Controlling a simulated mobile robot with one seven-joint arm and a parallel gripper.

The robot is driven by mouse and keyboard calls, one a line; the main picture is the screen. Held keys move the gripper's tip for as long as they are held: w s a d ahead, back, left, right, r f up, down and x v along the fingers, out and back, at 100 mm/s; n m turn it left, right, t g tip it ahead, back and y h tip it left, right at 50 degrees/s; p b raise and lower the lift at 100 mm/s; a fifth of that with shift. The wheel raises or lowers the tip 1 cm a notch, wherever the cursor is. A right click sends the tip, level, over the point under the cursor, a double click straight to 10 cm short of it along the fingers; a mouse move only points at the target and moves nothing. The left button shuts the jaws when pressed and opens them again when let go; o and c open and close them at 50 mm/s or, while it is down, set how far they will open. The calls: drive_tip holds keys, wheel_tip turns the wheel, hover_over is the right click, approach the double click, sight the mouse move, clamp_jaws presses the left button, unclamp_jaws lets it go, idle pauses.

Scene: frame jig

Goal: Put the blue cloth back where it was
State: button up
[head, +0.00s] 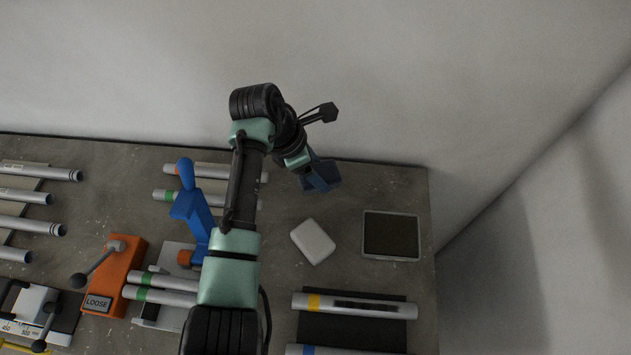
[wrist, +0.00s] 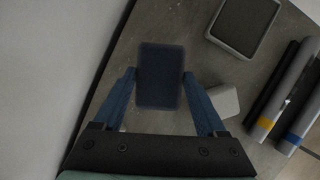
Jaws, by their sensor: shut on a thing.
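The blue cloth (head: 325,178) is a small dark blue rectangle at the back right of the bench, below my gripper (head: 311,174). In the wrist view the cloth (wrist: 160,80) lies between my two blue fingers, which touch or nearly touch its long sides. My gripper is shut on it. I cannot tell whether the cloth touches the bench top or is held just above it.
A white block (head: 313,241) and a grey-rimmed dark tray (head: 391,259) stand in front and to the right. Tubes with yellow (head: 355,306) and blue bands lie nearer. An orange clamp (head: 127,270) and blue-handled clamp (head: 190,205) stand left. The wall is behind.

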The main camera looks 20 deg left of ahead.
drive_tip(key=shift+f, duration=2.65)
drive_tip(key=shift+f, duration=0.2)
drive_tip(key=o, duration=1.1)
drive_tip(key=shift+o, duration=0.2)
drive_tip(key=shift+r, duration=0.1)
drive_tip(key=v, duration=1.2)
drive_tip(key=shift+w+r, duration=0.1)
drive_tip(key=shift+r, duration=0.05)
